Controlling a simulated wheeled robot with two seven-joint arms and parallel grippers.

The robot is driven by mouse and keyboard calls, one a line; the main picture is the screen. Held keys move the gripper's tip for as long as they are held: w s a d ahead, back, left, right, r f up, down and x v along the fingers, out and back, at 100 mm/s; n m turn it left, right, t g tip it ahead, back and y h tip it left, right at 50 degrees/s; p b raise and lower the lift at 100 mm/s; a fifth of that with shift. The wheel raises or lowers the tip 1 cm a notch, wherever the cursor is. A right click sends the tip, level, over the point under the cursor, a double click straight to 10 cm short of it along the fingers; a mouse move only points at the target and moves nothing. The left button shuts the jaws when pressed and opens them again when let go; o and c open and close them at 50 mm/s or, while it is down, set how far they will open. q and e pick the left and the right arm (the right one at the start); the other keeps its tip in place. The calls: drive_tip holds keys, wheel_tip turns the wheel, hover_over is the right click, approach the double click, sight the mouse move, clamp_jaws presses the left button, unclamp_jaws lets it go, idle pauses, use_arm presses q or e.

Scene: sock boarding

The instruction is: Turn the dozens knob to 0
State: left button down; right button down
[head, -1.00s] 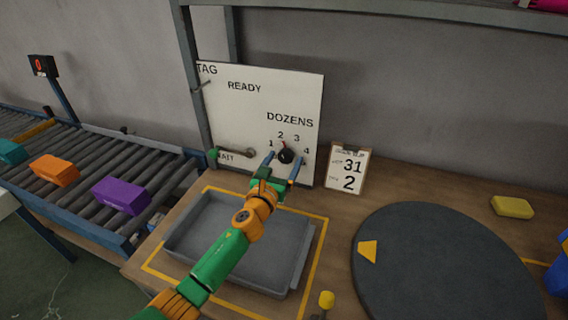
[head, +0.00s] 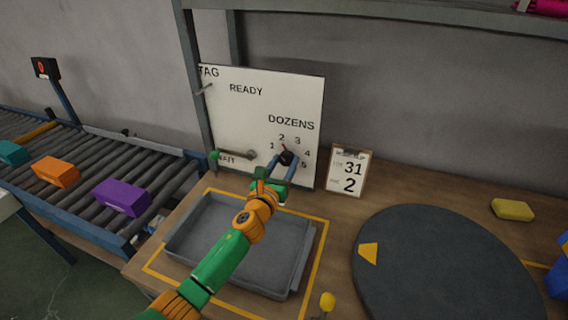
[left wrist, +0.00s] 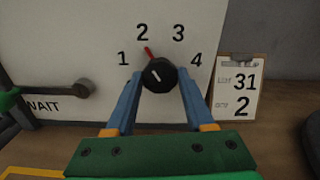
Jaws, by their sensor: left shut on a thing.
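The dozens knob (head: 286,157) is a round black dial on the white panel (head: 230,115), under the word DOZENS. It also shows in the left wrist view (left wrist: 159,75), with a red pointer at its upper left, close to the 2. The numbers 1, 2, 3 and 4 show around it; a 5 shows at its lower right in the head view. No 0 can be made out. My left gripper (head: 284,162) is shut on the knob, with a blue finger on each side of it (left wrist: 158,82). My right gripper is not in view.
A lever with a green end (head: 214,155) sits by WAIT on the panel. A card (head: 347,171) reading 31 and 2 stands right of it. A grey tray (head: 302,262) lies below my left arm. A dark turntable (head: 440,265) is at the right. A conveyor (head: 80,180) carries boxes at the left.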

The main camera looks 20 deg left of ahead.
use_arm(q)
drive_tip(key=n, duration=0.9)
drive_tip(key=shift+d+n, duration=0.1)
drive_tip(key=shift+n, duration=0.3)
drive_tip(key=n, duration=0.4)
drive_tip(key=shift+r+n, duration=0.15)
drive_tip(key=shift+n, duration=2.35)
drive_tip(key=shift+c, duration=1.4)
unclamp_jaws()
drive_tip(key=shift+w, duration=0.1)
